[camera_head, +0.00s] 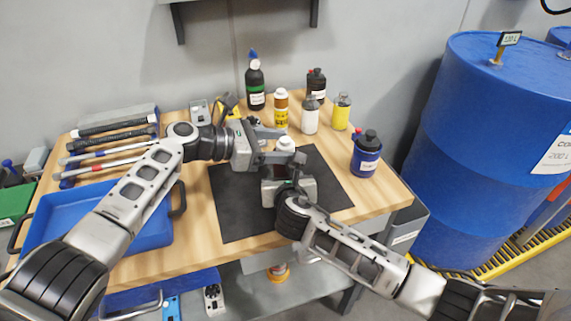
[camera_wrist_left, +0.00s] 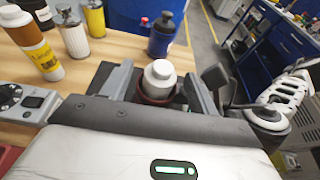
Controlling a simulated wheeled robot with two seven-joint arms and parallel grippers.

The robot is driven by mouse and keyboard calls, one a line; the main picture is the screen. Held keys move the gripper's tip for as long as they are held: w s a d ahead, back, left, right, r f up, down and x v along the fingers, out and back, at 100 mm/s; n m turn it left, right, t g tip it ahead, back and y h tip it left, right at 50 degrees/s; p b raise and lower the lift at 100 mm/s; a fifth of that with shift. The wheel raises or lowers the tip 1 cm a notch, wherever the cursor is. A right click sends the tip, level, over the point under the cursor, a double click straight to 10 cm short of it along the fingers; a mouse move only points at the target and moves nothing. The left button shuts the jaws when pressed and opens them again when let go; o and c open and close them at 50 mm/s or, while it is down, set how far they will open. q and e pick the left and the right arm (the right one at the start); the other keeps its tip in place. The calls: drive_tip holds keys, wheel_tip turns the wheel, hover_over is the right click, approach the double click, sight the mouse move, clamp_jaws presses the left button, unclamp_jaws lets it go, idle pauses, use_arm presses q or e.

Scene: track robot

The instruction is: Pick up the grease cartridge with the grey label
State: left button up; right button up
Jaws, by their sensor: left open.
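A white-capped container (camera_head: 285,144) with a dark reddish body stands over the dark mat (camera_head: 234,205). It also shows in the left wrist view (camera_wrist_left: 159,84); its label is hidden, so I cannot tell whether it is grey. My left gripper (camera_head: 277,144) is open, with its fingers on either side of this container. In the left wrist view, the fingers (camera_wrist_left: 157,95) show a gap on the right of it. My right gripper (camera_head: 284,166) is close to the same container from the front; its fingertips are partly hidden and I cannot tell whether they touch it.
Behind stand a brown and yellow bottle (camera_head: 281,110), a grey-white bottle (camera_head: 310,116), a yellow bottle (camera_head: 341,113) and dark bottles (camera_head: 255,88). A blue bottle (camera_head: 366,155) stands right of the mat. A blue tray (camera_head: 75,215) and hammers (camera_head: 110,143) lie left.

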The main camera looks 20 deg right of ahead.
use_arm(q)
clamp_jaws()
drive_tip(key=shift+r, duration=0.1)
wheel_tip(320, 180, up, 18)
idle(0.6)
use_arm(e)
drive_tip(key=o, duration=1.2)
drive_tip(key=shift+c, duration=0.2)
